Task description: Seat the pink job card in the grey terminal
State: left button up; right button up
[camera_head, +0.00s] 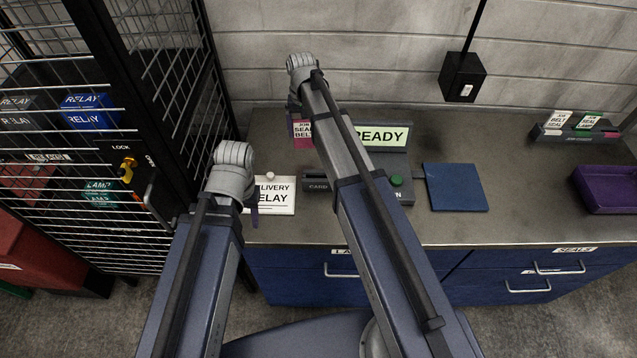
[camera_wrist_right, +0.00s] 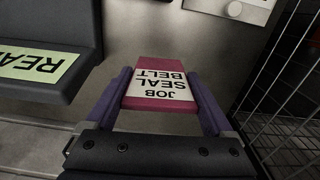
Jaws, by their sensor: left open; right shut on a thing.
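The pink job card (camera_head: 303,142), with a white label reading JOB SEAL BELT, is between the fingers of my right gripper (camera_head: 295,107). In the right wrist view the card (camera_wrist_right: 163,101) sits between two purple fingers, shut on it. The grey terminal (camera_head: 407,190) stands on the counter with a lit READY screen (camera_head: 382,135), a part marked CARD and a green button. The card is apart from it, behind and left of its CARD part; my right arm hides the terminal's middle. My left gripper (camera_head: 252,212) is open over the delivery plate, its fingers mostly hidden by its wrist.
A white DELIVERY RELAY plate (camera_head: 280,208) lies left of the terminal. A blue mat (camera_head: 455,187) lies to its right, then a purple tray (camera_head: 606,203) and a card rack (camera_head: 552,137). A black switch box (camera_head: 460,75) hangs above. A mesh cage (camera_head: 185,95) borders the left.

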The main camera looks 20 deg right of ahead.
pick_arm(q)
notch_tip(320, 180, up, 6)
jog(key=p, duration=0.5)
pick_arm(e)
jog(key=s+d+r, duration=0.1)
jog(key=s+r, duration=0.5)
jog(key=s, duration=0.6)
pick_arm(q)
notch_tip(320, 180, down, 10)
jog(key=b, duration=1)
jog(key=shift+b, duration=0.35)
pick_arm(e)
jog(key=shift+m, duration=0.3)
notch_tip(320, 180, down, 10)
jog(key=shift+d, duration=0.1)
pick_arm(q)
jog(key=shift+f, duration=0.15)
pick_arm(e)
jog(key=shift+f, duration=0.15)
jog(key=o, duration=1.1)
